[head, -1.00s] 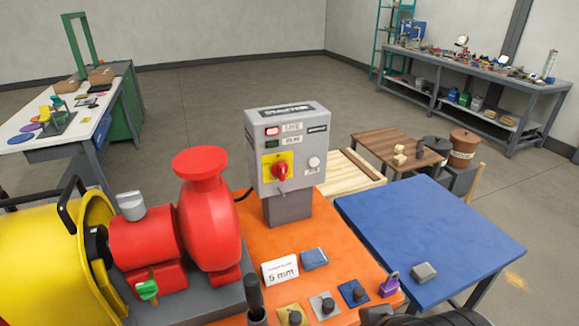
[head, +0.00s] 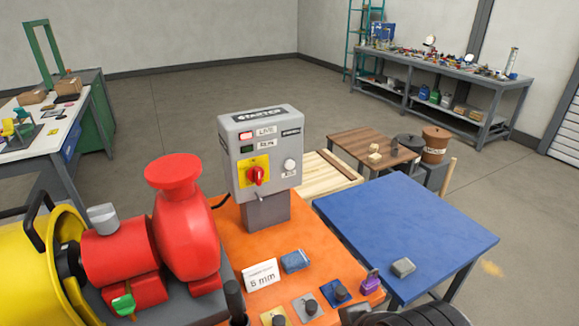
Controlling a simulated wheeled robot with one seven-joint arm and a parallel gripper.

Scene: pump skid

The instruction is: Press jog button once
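The grey starter box (head: 260,150) stands upright on a post at the back of the orange skid top. On its front, a pale round button (head: 289,165) sits at the right with a small label under it, too small to read; it looks like the jog button. A red rotary switch (head: 257,176) on a yellow plate is to its left. Above are a lit red lamp (head: 245,135) marked LIVE and a dark green lamp (head: 246,149). My gripper is not in view; only a dark part of my arm shows at the bottom right edge.
The red pump (head: 183,225) and yellow guard (head: 30,265) are left of the box. A card (head: 260,275), a blue block (head: 295,261) and several small knobbed plates lie in front on the orange top (head: 225,212). A blue table (head: 420,225) is at the right.

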